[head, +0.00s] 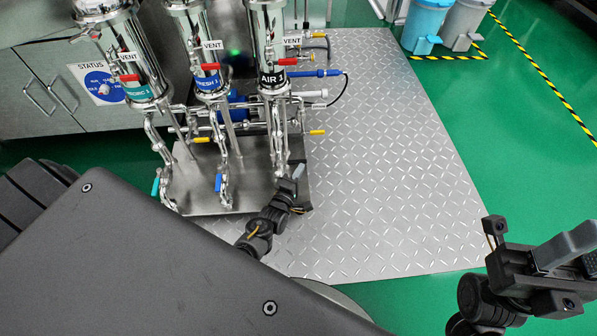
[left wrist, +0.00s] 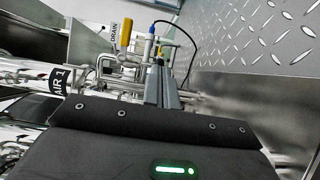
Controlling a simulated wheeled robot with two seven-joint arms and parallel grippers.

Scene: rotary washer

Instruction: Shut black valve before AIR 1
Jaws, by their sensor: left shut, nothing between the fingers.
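The AIR 1 column (head: 268,35) is a shiny metal cylinder with a black label, at the right of three columns in the head view. Its label (left wrist: 61,79) also shows at the left of the left wrist view. Pipes run down below it. My left gripper (head: 298,171) is shut and empty beside the lower part of these pipes. Its grey fingers (left wrist: 161,86) are close together in the left wrist view. I cannot make out the black valve handle; my gripper and wrist cover part of that pipe. My right gripper (head: 566,246) is far off at the lower right, away from the pipes.
Teal (head: 155,186) and blue (head: 218,182) valve handles hang on the neighbouring pipes. A yellow DRAIN handle (left wrist: 125,33) stands ahead of my left fingers. The metal floor plate (head: 390,150) to the right is clear. A steel cabinet (head: 45,85) stands at the left.

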